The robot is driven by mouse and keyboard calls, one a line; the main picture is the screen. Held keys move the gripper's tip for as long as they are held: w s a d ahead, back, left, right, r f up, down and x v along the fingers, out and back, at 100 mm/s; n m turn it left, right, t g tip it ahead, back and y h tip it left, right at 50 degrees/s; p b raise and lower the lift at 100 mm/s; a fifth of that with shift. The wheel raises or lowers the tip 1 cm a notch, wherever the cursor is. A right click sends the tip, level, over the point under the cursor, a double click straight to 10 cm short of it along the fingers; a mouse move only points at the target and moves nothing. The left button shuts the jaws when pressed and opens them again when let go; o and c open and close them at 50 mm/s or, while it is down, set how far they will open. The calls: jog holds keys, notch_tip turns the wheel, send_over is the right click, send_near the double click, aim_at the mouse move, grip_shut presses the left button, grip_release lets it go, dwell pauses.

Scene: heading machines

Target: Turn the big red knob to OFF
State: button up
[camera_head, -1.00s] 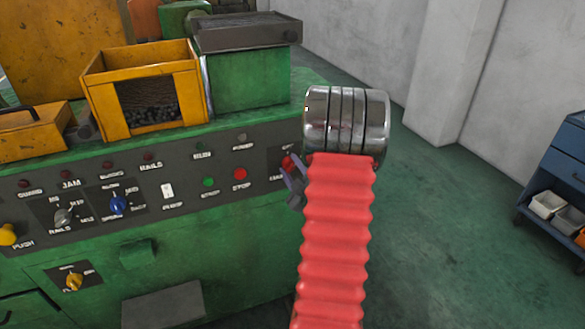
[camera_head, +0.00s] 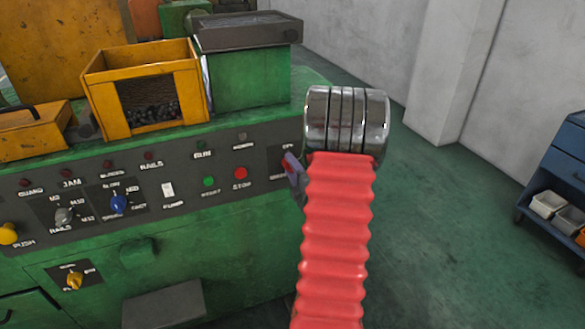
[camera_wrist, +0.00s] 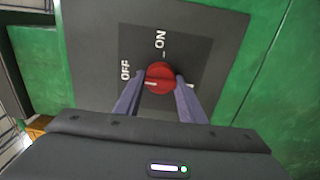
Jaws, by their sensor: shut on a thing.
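The big red knob (camera_wrist: 160,74) is on a dark plate (camera_wrist: 209,60) in the wrist view. OFF is printed to its left and ON above it. A white mark on the knob's face points left, toward the OFF side. My gripper (camera_wrist: 159,83) is shut on the knob, one purple-grey finger on each side. In the head view, my gripper (camera_head: 295,172) is at the right end of the machine's panel. My red ribbed arm hides part of that end, and only a little of the knob shows there.
The grey panel (camera_head: 130,185) of the green machine carries a blue knob (camera_head: 118,204), a green button (camera_head: 208,182) and a smaller red button (camera_head: 240,173). A yellow bin (camera_head: 190,92) stands on top. Open floor lies right of my arm, with a blue cabinet (camera_head: 560,165) beyond.

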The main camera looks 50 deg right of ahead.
jog(key=shift+s+a+f, duration=0.1)
jog(key=shift+f, duration=0.15)
jog(key=o, duration=1)
jog(key=shift+r, duration=0.15)
jog(key=shift+o, duration=0.2)
jog(key=v, duration=1.3)
jog(key=shift+s, duration=0.25)
jog(key=shift+a, duration=0.1)
